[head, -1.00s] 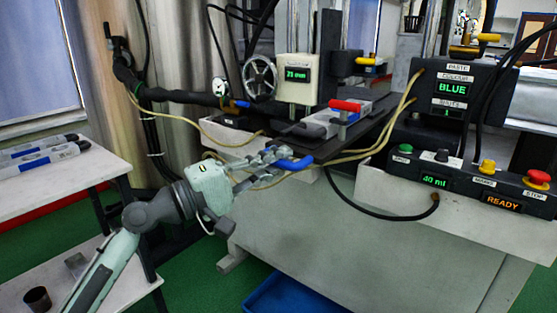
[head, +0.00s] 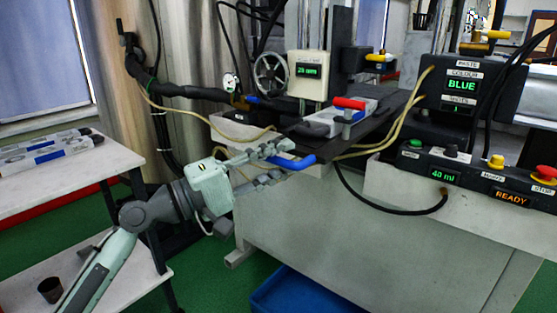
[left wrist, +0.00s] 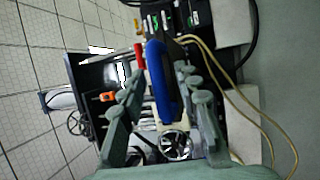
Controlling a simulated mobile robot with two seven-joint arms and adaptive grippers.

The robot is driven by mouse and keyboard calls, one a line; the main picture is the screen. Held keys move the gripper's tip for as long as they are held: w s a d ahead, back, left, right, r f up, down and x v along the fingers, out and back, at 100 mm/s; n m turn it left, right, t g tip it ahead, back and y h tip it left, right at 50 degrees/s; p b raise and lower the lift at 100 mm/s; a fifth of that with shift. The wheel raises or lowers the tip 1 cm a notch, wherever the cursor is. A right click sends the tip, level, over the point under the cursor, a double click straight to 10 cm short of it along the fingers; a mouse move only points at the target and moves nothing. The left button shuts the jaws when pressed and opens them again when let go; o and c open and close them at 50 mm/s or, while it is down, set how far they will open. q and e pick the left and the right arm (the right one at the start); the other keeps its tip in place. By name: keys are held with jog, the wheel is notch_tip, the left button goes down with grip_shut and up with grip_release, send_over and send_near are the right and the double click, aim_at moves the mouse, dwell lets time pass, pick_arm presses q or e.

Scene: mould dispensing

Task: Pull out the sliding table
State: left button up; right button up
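The sliding table is a dark flat plate (head: 382,133) on the machine, with a blue handle (head: 294,162) at its near end. The handle also shows in the left wrist view (left wrist: 160,78). My left gripper (head: 282,162) is open at the handle, one finger above it and one below it in the head view. In the left wrist view the handle lies between the two spread fingers (left wrist: 166,85), with gaps on both sides. I cannot tell how deep it sits between them. My right gripper is not in view.
A mould with a red clamp (head: 350,103) sits on the plate. Yellow hoses (head: 405,110) run beside the plate and handle. The control box (head: 470,178) stands at the right. A white side table (head: 60,185) is at the left, and a blue bin (head: 300,295) lies below.

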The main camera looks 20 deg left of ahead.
pick_arm(q)
jog(key=v, duration=1.2)
dwell(0.4)
notch_tip(320, 180, down, 31)
jog(key=s+d+m+g+y, duration=0.1)
jog(key=s+m+g+y, duration=0.1)
jog(key=m+g+y, duration=0.35)
jog(key=s+a+f+m+g+y, duration=0.1)
jog(key=s+f+m+g+y, duration=0.1)
jog(key=s+f, duration=0.4)
jog(key=s+a+f+m+g+y, duration=0.2)
jog(key=s+f+g+y, duration=0.2)
jog(key=f, duration=0.7)
jog(key=s+y, duration=0.2)
jog(key=y, duration=0.1)
jog(key=shift+s+f+m, duration=0.2)
jog(key=shift+m, duration=0.15)
jog(key=shift+a+y, duration=0.15)
jog(key=shift+y, duration=0.1)
